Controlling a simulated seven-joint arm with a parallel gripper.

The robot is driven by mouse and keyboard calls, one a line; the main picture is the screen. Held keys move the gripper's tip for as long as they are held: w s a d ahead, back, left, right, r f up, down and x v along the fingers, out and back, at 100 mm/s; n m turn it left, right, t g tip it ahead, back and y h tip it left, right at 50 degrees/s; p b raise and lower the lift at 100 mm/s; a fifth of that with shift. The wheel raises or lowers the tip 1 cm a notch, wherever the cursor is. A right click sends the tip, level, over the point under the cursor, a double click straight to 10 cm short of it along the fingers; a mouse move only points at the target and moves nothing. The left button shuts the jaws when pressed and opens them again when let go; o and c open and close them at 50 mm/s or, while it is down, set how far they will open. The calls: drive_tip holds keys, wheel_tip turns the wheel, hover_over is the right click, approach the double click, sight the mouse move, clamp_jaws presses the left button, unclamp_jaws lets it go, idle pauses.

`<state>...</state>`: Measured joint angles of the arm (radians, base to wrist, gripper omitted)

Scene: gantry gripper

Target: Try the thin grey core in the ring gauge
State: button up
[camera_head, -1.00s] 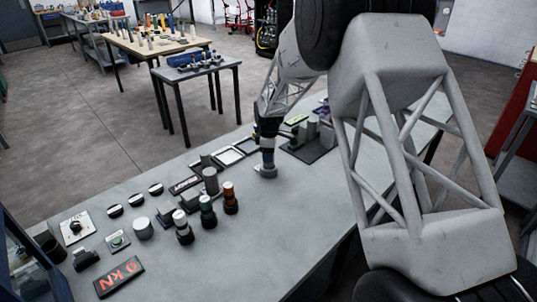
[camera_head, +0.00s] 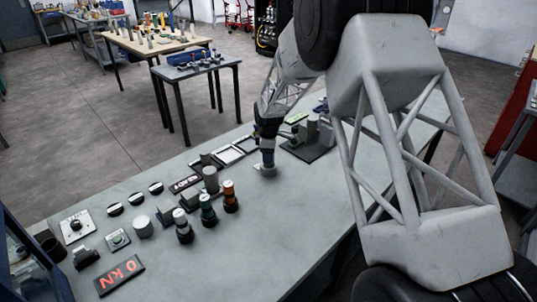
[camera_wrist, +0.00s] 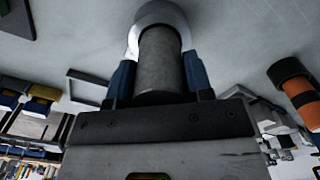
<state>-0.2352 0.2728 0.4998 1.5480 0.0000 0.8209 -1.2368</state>
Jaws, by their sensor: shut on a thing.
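My gripper (camera_wrist: 158,78) is shut on the thin grey core (camera_wrist: 160,58), a plain cylinder between its two blue fingers in the wrist view. A pale metal ring, the ring gauge (camera_wrist: 179,14), shows at the core's far end. The core's end overlaps the ring's opening there, but how deep it sits is hidden. In the head view my gripper (camera_head: 267,157) points down at the bench, right over the ring gauge (camera_head: 265,171), and mostly covers the core.
Left of my gripper on the grey bench (camera_head: 290,205) stand a grey cylinder (camera_head: 210,180) and several dark-based cylinders, one orange-banded (camera_head: 230,197). A black plate with red letters (camera_head: 120,277) lies at the front left. A dark fixture (camera_head: 308,145) stands behind right. Bench front right is clear.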

drive_tip(key=shift+f, duration=0.1)
drive_tip(key=o, duration=1.2)
drive_tip(key=shift+c, duration=0.2)
drive_tip(key=shift+r, duration=3.85)
drive_tip(key=shift+s+r, duration=0.1)
